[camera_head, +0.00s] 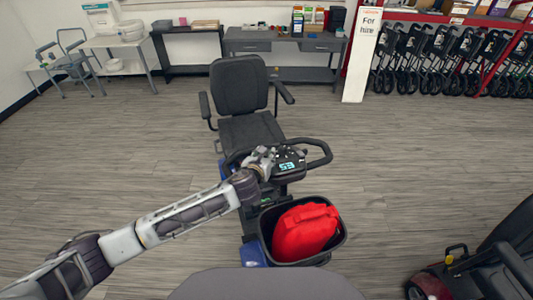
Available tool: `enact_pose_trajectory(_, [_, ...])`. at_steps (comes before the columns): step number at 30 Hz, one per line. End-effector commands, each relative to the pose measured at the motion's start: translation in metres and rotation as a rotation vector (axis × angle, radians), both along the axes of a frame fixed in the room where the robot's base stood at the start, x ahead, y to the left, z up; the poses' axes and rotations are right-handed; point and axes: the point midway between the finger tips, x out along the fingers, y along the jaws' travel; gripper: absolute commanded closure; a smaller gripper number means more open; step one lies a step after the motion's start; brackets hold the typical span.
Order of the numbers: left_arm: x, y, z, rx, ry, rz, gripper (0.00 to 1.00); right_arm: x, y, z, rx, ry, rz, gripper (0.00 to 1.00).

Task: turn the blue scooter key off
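The blue scooter (252,253) stands in front of me, its black seat (240,86) behind its tiller and its blue body mostly hidden. Its control console (289,168) has a lit display with digits and sits between looped handlebars. My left arm reaches in from the lower left. My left gripper (263,160) is at the left side of the console, over or against it; I cannot tell whether it touches. The fingers are small and do not show whether they are open or shut. I cannot make out the key. My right gripper is not in view.
Another scooter (490,262) stands at the lower right. Desks (282,46) and a white "For hire" sign (362,55) stand behind. Open wooden floor lies on both sides.

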Motion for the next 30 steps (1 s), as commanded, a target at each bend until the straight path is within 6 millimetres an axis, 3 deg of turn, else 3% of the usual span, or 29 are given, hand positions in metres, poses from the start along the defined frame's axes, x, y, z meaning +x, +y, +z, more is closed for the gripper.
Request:
enact_pose_trajectory(9, [0.020,-0.005,-0.008,0.000,-0.001,0.001,0.64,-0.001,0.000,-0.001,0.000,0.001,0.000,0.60])
enact_pose_trajectory(23, [0.024,-0.006,-0.010,0.000,-0.001,0.000,0.64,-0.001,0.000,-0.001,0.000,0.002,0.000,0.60])
enact_pose_trajectory(30, [0.024,-0.006,-0.010,0.001,0.000,0.001,0.94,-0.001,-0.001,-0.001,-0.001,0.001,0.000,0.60])
